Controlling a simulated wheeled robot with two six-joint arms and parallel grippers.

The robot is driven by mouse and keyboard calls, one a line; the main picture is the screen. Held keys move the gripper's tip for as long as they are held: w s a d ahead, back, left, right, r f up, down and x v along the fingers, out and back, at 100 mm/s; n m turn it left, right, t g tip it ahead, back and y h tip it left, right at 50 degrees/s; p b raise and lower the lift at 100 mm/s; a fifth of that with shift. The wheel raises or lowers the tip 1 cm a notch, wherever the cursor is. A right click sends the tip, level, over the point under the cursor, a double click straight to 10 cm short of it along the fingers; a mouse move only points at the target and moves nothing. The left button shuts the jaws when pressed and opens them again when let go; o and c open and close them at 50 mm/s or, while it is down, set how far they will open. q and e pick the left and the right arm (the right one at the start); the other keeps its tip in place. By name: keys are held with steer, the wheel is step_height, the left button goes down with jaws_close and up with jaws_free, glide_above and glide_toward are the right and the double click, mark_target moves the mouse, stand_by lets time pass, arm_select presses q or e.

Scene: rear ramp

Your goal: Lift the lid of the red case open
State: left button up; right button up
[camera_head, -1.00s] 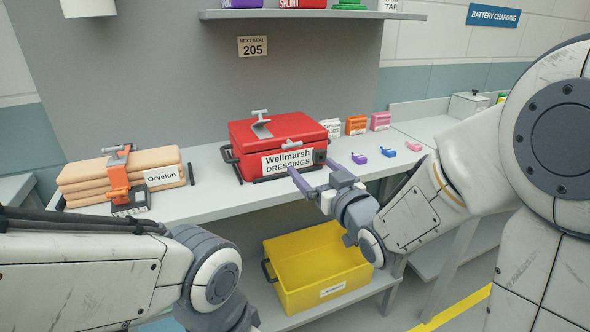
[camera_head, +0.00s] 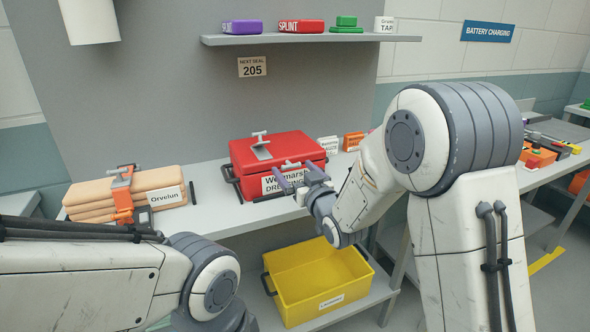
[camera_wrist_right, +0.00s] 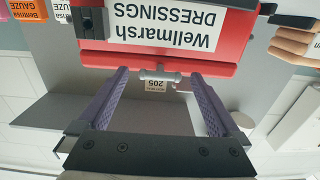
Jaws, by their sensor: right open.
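The red case (camera_head: 300,148) labelled "Wellmarsh DRESSINGS" stands on the grey bench with its lid down. A grey T-shaped fitting (camera_head: 261,146) sits on top of the lid, and a smaller grey one (camera_head: 290,165) is at its front edge. My right gripper (camera_head: 299,174) is open at the case's front, partly covering the label. In the right wrist view, which is upside down, its two purple fingers (camera_wrist_right: 160,76) are spread, with a grey T-shaped piece (camera_wrist_right: 160,74) showing between their tips. Contact cannot be told. My left gripper is out of view.
A strapped tan stack (camera_head: 140,190) labelled "Orvelun" lies left of the case. Small cartons (camera_head: 353,141) stand to its right. A yellow bin (camera_head: 310,308) sits on the lower shelf. A wall shelf (camera_head: 310,38) with small boxes hangs above.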

jaws_close()
steer(key=shift+r+p, duration=0.4)
steer(key=shift+p, duration=0.1)
steer(key=w+r+g+h+p, duration=0.1)
steer(key=r+p, duration=0.5)
steer(key=p, duration=0.6)
steer(key=w+a+r+g+h+p, duration=0.1)
steer(key=w+r+g+p, duration=0.3)
steer(key=p, duration=0.9)
steer(key=shift+a+r+g, duration=0.3)
steer(key=shift+r+g, duration=0.6)
steer(key=shift+r, duration=0.3)
